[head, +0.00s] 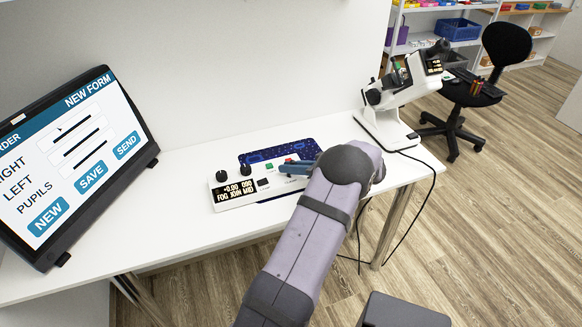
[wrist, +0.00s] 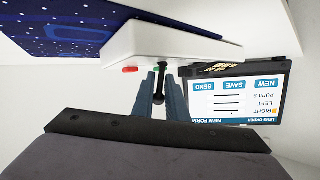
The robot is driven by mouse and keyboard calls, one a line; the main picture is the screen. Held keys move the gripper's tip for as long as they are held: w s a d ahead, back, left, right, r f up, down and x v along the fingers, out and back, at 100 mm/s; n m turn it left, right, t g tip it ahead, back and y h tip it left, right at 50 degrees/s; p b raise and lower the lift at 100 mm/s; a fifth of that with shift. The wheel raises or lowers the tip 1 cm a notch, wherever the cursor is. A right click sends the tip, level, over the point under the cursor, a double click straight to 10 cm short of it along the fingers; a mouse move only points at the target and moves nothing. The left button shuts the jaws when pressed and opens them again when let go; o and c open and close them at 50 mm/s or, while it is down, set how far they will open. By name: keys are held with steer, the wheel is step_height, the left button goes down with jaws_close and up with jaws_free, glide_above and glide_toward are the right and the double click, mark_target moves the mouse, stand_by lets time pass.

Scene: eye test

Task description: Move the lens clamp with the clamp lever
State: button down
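A white lensmeter-like instrument (head: 394,92) stands at the desk's right end, with black knobs and a small lit screen. I cannot pick out its lens clamp or clamp lever for certain at this size. My gripper (head: 296,168) is far to its left, low over the control box (head: 236,190). In the wrist view my gripper's blue-grey fingers (wrist: 160,92) stand apart, pointing at that box (wrist: 150,42).
A tilted monitor (head: 75,160) stands on the left of the white desk (head: 180,225). A dark blue starry mat (head: 295,150) lies behind the box. A black cable hangs off the right end. Beyond are a black chair (head: 505,45) and shelves. Bare desk lies between mat and instrument.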

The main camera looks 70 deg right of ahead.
steer(key=b, duration=0.1)
steer(key=f+b, duration=0.1)
steer(key=b, duration=0.1)
steer(key=shift+s+d+m+t, duration=0.2)
steer(key=shift+m+t, duration=0.1)
steer(key=shift+t, duration=0.1)
steer(key=shift+s+m+t+b, duration=0.1)
steer(key=shift+m+t+b, duration=0.2)
steer(key=shift+b, duration=0.7)
steer(key=shift+d+r+t+y+b, duration=0.2)
steer(key=shift+t+y+b, duration=0.1)
steer(key=shift+b, duration=0.2)
steer(key=shift+r, duration=0.1)
steer(key=shift+s, duration=0.1)
steer(key=c, duration=1.9)
jaws_free()
